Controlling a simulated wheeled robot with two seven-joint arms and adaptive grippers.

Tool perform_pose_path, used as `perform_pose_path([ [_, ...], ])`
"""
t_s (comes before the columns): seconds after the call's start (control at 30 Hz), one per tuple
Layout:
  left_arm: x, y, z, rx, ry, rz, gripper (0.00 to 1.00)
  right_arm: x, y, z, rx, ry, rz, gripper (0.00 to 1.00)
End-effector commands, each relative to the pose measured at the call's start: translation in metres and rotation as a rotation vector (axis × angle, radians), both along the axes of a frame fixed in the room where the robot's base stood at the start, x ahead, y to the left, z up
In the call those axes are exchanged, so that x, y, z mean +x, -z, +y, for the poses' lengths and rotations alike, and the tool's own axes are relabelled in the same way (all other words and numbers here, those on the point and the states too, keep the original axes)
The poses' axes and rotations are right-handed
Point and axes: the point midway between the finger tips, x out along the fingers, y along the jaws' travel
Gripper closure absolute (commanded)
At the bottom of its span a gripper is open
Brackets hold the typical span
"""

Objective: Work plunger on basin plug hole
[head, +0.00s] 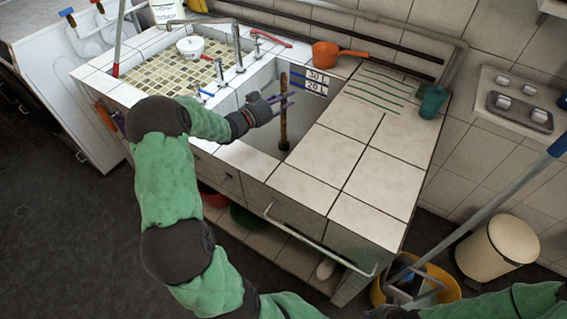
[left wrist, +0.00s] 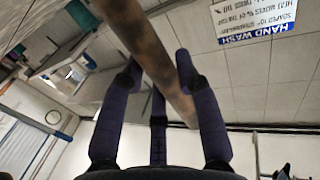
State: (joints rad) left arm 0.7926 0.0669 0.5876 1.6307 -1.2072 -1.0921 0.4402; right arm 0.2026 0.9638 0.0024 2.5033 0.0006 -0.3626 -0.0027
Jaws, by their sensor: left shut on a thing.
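The plunger's brown wooden handle (head: 284,130) stands roughly upright in the deep white basin (head: 257,78) of the tiled sink. My left gripper (head: 284,104) is shut around the handle at about mid-height, reaching in from the left over the basin. In the left wrist view the handle (left wrist: 138,38) runs slantwise between the dark fingers of the gripper (left wrist: 157,80). The handle's lower end shows only as a small dark shape, so I cannot make out the cup. The plug hole is not visible.
An orange saucepan (head: 325,55) and a teal cup (head: 433,102) stand on the tiled surround. A mosaic shallow basin (head: 165,72) with a white pot (head: 190,47) lies left. Taps (head: 239,62) stand between the basins. The tiled top right of the basin is mostly clear.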

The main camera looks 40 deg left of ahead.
Motion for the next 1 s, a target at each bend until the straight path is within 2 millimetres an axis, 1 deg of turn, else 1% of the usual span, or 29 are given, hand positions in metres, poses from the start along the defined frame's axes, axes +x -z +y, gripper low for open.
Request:
perform_pose_path([
  [0.03,0.0,0.004,0.0,0.0,0.0,0.003,1.0,0.0,0.001,0.0,0.0,0.0,0.0,1.0],
  [0.4,-0.001,0.006,-0.001,-0.003,0.0,0.011,1.0,0.0,-0.001,0.0,0.0,0.0,0.0,1.0],
  [0.73,-0.001,-0.007,-0.001,-0.004,0.0,0.011,1.0,0.0,-0.011,0.0,0.0,0.0,0.0,1.0],
  [1.0,0.0,-0.01,-0.001,-0.002,0.0,0.005,1.0,0.0,-0.011,0.0,0.0,0.0,0.0,1.0],
])
